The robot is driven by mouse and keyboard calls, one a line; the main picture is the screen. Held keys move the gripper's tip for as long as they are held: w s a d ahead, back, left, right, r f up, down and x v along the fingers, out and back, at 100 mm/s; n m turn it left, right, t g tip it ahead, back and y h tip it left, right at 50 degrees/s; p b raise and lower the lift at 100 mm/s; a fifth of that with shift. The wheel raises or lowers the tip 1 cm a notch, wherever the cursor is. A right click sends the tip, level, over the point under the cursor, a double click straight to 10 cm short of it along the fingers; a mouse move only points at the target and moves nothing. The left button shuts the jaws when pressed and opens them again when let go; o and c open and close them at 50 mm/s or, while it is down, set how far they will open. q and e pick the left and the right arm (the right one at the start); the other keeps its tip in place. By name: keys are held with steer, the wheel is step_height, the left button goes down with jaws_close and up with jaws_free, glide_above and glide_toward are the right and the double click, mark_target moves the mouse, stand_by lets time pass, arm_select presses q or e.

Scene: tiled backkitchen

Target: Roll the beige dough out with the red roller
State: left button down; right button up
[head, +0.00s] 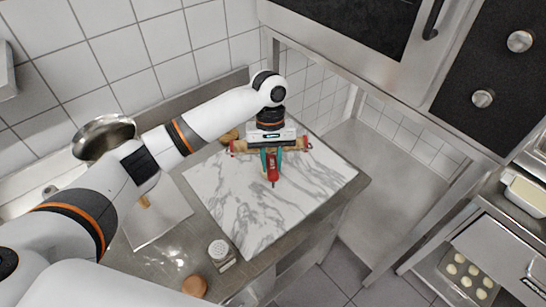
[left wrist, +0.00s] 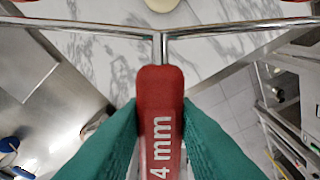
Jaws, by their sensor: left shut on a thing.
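The red roller has a red handle (head: 272,174) pointing toward the front, a metal frame, and a pale wooden roll (head: 240,147) with red ends, mostly behind my gripper. My left gripper (head: 271,157) has teal fingers and is shut on the handle, over the marble board (head: 225,190). In the left wrist view the fingers clasp the handle (left wrist: 160,110), marked "4 mm", and the metal fork spreads above it. A pale beige piece, apparently the dough (left wrist: 162,5), shows at the top edge beyond the fork.
A white-topped shaker (head: 218,250) and a brown round thing (head: 194,286) stand at the front. The front of the marble is bare. An oven tray (head: 468,275) is lower right.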

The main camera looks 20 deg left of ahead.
arm_select(q)
steer(key=shift+w+f+b, duration=0.3)
steer(key=shift+f+b, duration=0.1)
steer(key=shift+f, duration=0.2)
steer(key=shift+w+f+b, duration=0.25)
steer(key=shift+f+b, duration=0.15)
steer(key=shift+f, duration=0.15)
steer(key=b+x, duration=0.1)
steer(key=x, duration=0.1)
steer(key=w+b+x, duration=0.1)
steer(key=x, duration=0.2)
steer(key=shift+a+f, duration=0.15)
steer(key=shift+a, duration=0.05)
arm_select(e)
steer(key=w+f, duration=0.3)
steer(key=f, duration=0.1)
steer(key=shift+a+f, duration=0.1)
steer(key=shift+a, duration=0.05)
arm_select(q)
steer(key=shift+w, duration=0.1)
arm_select(e)
steer(key=shift+w, duration=0.2)
arm_select(q)
steer(key=shift+f, duration=0.45)
